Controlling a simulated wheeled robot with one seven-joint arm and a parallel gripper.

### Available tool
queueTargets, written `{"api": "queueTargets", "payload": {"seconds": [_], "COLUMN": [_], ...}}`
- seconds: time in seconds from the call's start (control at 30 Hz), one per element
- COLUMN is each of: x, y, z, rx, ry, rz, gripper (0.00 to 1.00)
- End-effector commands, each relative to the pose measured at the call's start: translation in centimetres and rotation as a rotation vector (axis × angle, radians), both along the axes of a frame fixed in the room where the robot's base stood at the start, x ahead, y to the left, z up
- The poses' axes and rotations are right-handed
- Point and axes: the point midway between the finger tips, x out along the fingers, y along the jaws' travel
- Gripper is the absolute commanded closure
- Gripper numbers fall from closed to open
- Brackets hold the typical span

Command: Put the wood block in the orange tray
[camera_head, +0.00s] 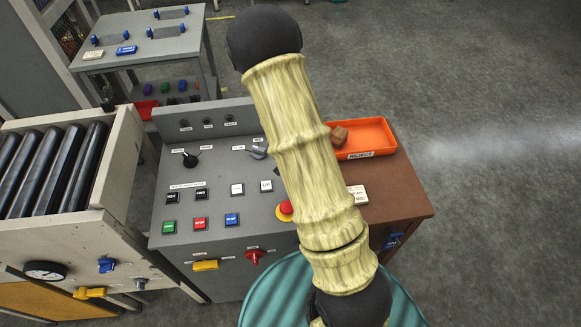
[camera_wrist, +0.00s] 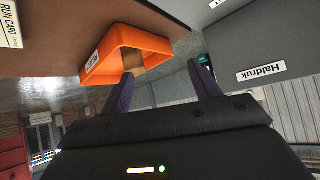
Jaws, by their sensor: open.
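The orange tray (camera_head: 375,133), with a "REJECT" label on its front, sits on a brown surface right of the control panel in the head view. A small brown wood block (camera_head: 339,136) shows inside the tray's outline at its left end, close beside my arm. The orange tray (camera_wrist: 153,43) also shows in the wrist view, just beyond my fingers. My gripper (camera_wrist: 161,80) is open, its two dark fingers apart with nothing seen between them. My gripper is hidden in the head view.
A grey control panel (camera_head: 215,228) with buttons, a lever and a red stop button stands left of my arm. A roller conveyor (camera_head: 115,190) is at far left. A grey table (camera_head: 150,48) stands behind. A card (camera_head: 357,195) lies on the brown surface (camera_head: 400,198).

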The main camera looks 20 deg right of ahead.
Motion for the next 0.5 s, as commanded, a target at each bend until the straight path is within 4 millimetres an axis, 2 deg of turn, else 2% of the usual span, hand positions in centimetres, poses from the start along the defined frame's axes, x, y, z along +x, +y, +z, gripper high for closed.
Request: {"api": "queueTargets", "payload": {"seconds": [0.1,0.27,0.4,0.5], "x": [-0.9,-3.6,-7.2,-10.4], "y": [3.6,7.9,10.9,12.3], "z": [2.3,5.4,8.2,10.1], "rx": [0.116,0.218,0.256,0.254], "ry": [0.07,0.189,0.302,0.391], "rz": [0.129,0.324,0.503,0.626], "gripper": [0.38,0.38,0.38,0.38]}}
